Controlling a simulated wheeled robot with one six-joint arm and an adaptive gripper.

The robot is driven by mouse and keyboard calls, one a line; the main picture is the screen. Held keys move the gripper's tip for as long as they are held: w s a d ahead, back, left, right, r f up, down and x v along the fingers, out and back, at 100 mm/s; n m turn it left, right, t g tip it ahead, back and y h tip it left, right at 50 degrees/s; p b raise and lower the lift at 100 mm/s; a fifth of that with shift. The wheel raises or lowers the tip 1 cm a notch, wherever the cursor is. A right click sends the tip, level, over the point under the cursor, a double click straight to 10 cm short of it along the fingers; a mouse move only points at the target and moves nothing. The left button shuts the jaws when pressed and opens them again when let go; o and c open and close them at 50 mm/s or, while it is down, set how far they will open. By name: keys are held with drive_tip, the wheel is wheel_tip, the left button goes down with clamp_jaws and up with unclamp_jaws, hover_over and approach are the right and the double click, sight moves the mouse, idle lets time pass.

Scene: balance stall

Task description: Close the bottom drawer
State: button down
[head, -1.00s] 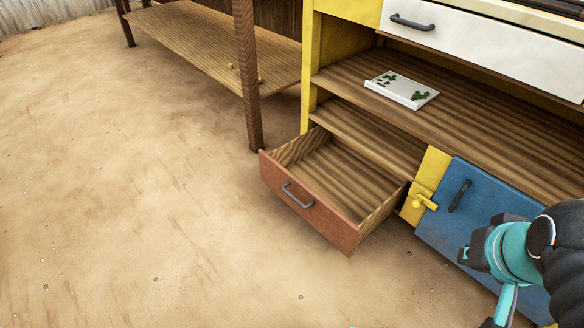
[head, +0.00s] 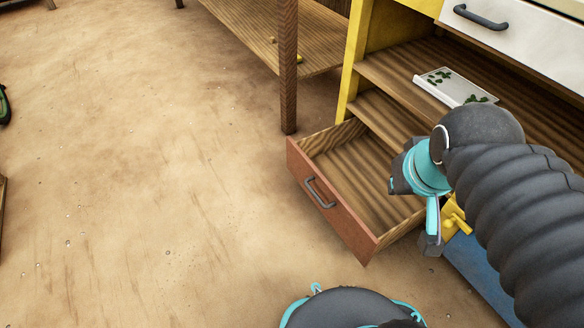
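The bottom drawer (head: 335,214) is pulled well out of the cabinet, low near the ground. It has a reddish-brown front, a dark grey handle (head: 320,191) and a bare wooden inside that looks empty where I can see it. My arm reaches in from the right and hides part of the drawer's right rear side. The arm's teal and black end shows above that side in the picture.
A yellow latch (head: 455,215) and a blue door (head: 487,277) are right of the drawer, partly behind my arm. A white tray (head: 452,88) with green leaves lies on the shelf above. A wooden post (head: 288,75) stands behind left. The sandy ground left and in front is open.

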drive_tip(key=w+a+f+n+g+p, duration=0.1)
drive_tip(key=w+a+n, duration=0.1)
drive_tip(key=w+n, duration=0.45)
drive_tip(key=n+g+h+p, duration=0.2)
drive_tip(key=n+h+p, duration=0.15)
drive_tip(key=n, duration=1.35)
hover_over(308, 184)
drive_tip(key=s+a, duration=0.4)
drive_tip(key=a, duration=0.1)
wheel_tip(308, 184, down, 22)
drive_tip(key=shift+n, duration=0.25)
drive_tip(key=b+x, duration=0.1)
drive_tip(key=x, duration=0.2)
drive_tip(key=w+d+b+x, duration=0.1)
drive_tip(key=x, duration=0.3)
drive_tip(key=r+b+x, duration=0.1)
drive_tip(key=x, duration=0.3)
drive_tip(key=shift+w+d+f, duration=0.15)
drive_tip(key=shift+w+d, duration=0.2)
drive_tip(key=shift+w, duration=0.05)
drive_tip(key=shift+w+d, duration=0.35)
drive_tip(key=shift+d, duration=0.1)
